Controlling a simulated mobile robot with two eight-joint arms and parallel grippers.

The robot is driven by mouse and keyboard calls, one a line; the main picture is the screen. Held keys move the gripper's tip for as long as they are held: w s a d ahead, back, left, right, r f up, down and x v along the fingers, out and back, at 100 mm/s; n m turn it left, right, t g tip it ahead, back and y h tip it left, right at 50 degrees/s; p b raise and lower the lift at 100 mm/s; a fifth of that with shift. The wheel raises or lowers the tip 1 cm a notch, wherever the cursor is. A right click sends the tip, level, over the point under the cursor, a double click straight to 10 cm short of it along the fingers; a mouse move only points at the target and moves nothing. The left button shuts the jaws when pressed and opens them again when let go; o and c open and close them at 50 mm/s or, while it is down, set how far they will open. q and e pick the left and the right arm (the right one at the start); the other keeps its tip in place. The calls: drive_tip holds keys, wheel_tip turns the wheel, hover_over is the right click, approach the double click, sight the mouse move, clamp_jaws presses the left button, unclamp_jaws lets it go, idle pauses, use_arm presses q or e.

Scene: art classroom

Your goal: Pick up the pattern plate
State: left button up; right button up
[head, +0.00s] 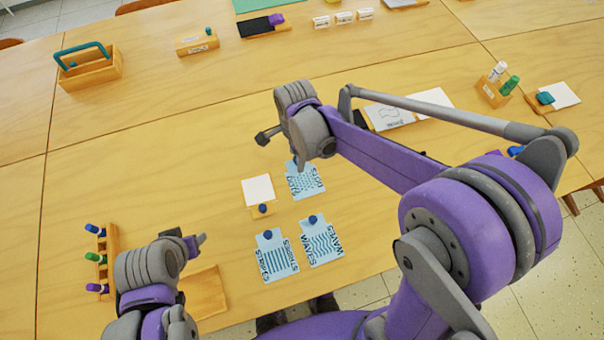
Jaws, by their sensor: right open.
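Three pale blue pattern plates with dark printing and blue knobs lie on the table. The stripes plate (274,261) and the waves plate (323,247) are side by side near the front edge. The dots plate (307,184) lies farther back, its top end partly hidden by my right gripper (281,149). My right gripper is open and empty, over the far end of the dots plate; its exact height is hard to tell. My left gripper (198,241) is low at the left, left of the stripes plate; its jaw opening is unclear.
A white card (258,190) with a blue knob below it lies left of the dots plate. A marker rack (107,252) stands at the left. A wooden caddy (90,70) is at the back left. A marker holder (491,91) stands at the right. The table's left middle is clear.

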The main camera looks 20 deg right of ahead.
drive_tip(key=shift+f, duration=0.25)
clamp_jaws()
drive_tip(key=shift+r, duration=0.1)
